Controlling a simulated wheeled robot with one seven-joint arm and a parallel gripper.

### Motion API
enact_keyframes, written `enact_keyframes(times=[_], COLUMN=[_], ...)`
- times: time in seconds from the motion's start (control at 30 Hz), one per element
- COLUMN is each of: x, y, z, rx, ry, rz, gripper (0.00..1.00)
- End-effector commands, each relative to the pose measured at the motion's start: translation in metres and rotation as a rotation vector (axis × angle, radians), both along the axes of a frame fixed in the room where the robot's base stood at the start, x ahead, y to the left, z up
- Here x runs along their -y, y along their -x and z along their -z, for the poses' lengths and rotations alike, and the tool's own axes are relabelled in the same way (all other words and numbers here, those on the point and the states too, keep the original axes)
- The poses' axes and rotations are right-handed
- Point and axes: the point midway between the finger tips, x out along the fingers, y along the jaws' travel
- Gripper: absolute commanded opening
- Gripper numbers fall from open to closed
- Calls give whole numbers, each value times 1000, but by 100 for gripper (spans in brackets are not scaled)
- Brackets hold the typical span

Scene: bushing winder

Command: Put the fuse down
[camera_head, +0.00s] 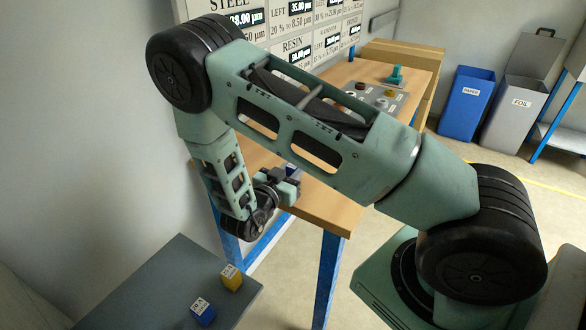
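My gripper (291,184) hangs at the end of my folded arm, over the near left part of the wooden workbench (325,206). It is small and dark in the picture, and its fingers cannot be made out, so I cannot tell whether it is open or shut. I cannot make out a fuse in or near it. My large green forearm crosses the middle of the view and hides much of the bench top.
A grey table (165,285) at the lower left bears a yellow block (231,278) and a blue block (202,313). Behind my arm, a grey plate (378,96) with small round parts and a green fixture (395,77) are on the bench. Blue and grey bins (467,103) (513,112) stand back right.

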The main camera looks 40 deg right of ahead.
Motion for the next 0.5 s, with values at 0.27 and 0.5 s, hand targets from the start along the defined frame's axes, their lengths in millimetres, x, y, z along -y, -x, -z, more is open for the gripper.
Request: enact_keyframes(times=[0.27,0.5], x=[0,0], y=[0,0], z=[3,6], rx=[1,1], ry=[0,0], rz=[0,0], gripper=[0,46])
